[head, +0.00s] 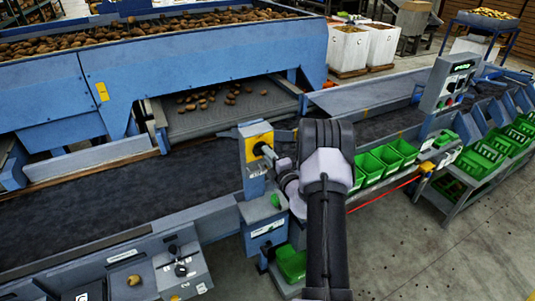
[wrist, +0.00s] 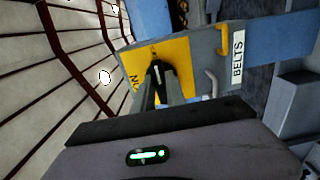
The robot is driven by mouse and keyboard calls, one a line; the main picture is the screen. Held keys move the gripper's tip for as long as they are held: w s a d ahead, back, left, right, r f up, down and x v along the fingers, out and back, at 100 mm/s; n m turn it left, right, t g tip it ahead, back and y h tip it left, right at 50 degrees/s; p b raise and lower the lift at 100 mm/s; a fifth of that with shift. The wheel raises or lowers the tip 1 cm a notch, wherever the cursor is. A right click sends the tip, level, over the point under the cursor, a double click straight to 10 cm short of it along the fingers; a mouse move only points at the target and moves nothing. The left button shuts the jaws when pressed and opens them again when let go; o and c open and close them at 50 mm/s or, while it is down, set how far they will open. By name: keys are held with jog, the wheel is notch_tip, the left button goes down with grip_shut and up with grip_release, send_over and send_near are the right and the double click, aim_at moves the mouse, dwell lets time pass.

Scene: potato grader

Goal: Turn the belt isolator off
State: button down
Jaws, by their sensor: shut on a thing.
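The belt isolator (head: 256,137) is a yellow-fronted grey box on a blue post beside the conveyor. In the wrist view its yellow plate (wrist: 186,58) appears tilted, next to a white BELTS label (wrist: 238,54). In the head view my gripper (head: 268,152) reaches the isolator from the lower right.
A dark conveyor belt (head: 120,195) runs behind the post. Green bins (head: 370,168) stand to the right, near a red pull cord (head: 385,190). A grey control box (head: 450,82) stands farther right. A panel with knobs (head: 180,265) is at lower left.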

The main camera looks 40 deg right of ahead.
dwell(0.3)
jog(key=c, duration=1.4)
grip_release()
jog(key=shift+o, duration=0.2)
jog(key=shift+s, duration=0.1)
jog(key=b+v, duration=0.1)
jog(key=v, duration=1.6)
jog(key=shift+s+b, duration=0.2)
jog(key=shift+b, duration=0.2)
